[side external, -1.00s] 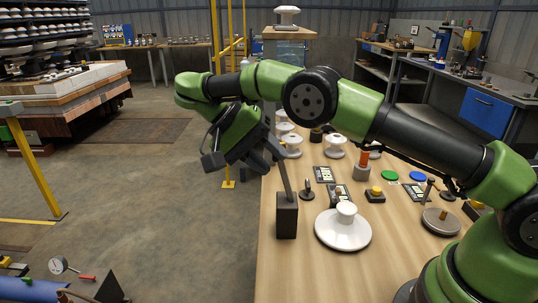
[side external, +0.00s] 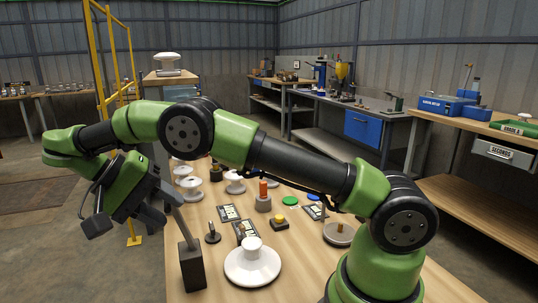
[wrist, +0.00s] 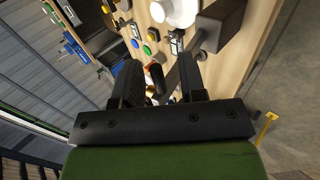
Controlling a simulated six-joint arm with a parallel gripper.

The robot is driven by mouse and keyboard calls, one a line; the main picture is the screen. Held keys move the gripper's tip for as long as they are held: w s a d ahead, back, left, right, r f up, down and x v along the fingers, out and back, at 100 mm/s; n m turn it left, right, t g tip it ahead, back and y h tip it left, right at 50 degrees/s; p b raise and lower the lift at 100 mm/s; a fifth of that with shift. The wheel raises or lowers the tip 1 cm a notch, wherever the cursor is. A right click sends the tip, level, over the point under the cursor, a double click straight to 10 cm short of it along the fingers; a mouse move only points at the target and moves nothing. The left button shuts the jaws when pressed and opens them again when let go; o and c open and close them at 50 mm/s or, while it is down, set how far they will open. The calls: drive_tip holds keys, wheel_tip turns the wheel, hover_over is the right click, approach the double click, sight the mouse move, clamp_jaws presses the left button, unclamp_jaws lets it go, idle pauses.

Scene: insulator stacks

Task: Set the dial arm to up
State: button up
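A dark block (side external: 192,268) stands at the table's near left edge. A grey bar (side external: 183,222) rises from it, leaning left; it looks like the dial arm, though no dial marking is readable. My gripper (side external: 158,208) is beside the bar's upper end in the side view, its fingertips partly hidden. In the wrist view the fingers of my gripper (wrist: 158,78) are apart. The bar (wrist: 184,70) runs from the block (wrist: 222,25) into the gap, close to the right finger. I cannot tell whether they touch.
A white insulator (side external: 252,264) sits right of the block. Behind are a small black knob (side external: 213,234), a yellow button (side external: 279,221), an orange-topped post (side external: 263,198), a round brown disc (side external: 340,234) and several white insulators. Open floor lies left of the table.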

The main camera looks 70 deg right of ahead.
drive_tip(key=shift+s+d+r, duration=0.2)
drive_tip(key=shift+s+d, duration=0.1)
drive_tip(key=s+d+f+t+y, duration=0.2)
drive_tip(key=s+d+t+y, duration=0.2)
drive_tip(key=s+d, duration=0.3)
drive_tip(key=s+d+f+t+y, duration=0.1)
drive_tip(key=f, duration=0.1)
drive_tip(key=s+d+f+t+y, duration=0.1)
drive_tip(key=f, duration=0.2)
drive_tip(key=s+d+f+t+y, duration=0.2)
drive_tip(key=f, duration=0.1)
drive_tip(key=shift+f, duration=0.15)
wheel_tip(320, 180, up, 10)
drive_tip(key=s+d, duration=0.1)
drive_tip(key=s+a+r+n+t, duration=0.5)
drive_tip(key=s+a+r, duration=0.2)
drive_tip(key=a+r, duration=0.4)
drive_tip(key=shift+a+r+t, duration=0.2)
drive_tip(key=shift+r+t, duration=0.1)
drive_tip(key=shift+r, duration=0.15)
idle(0.7)
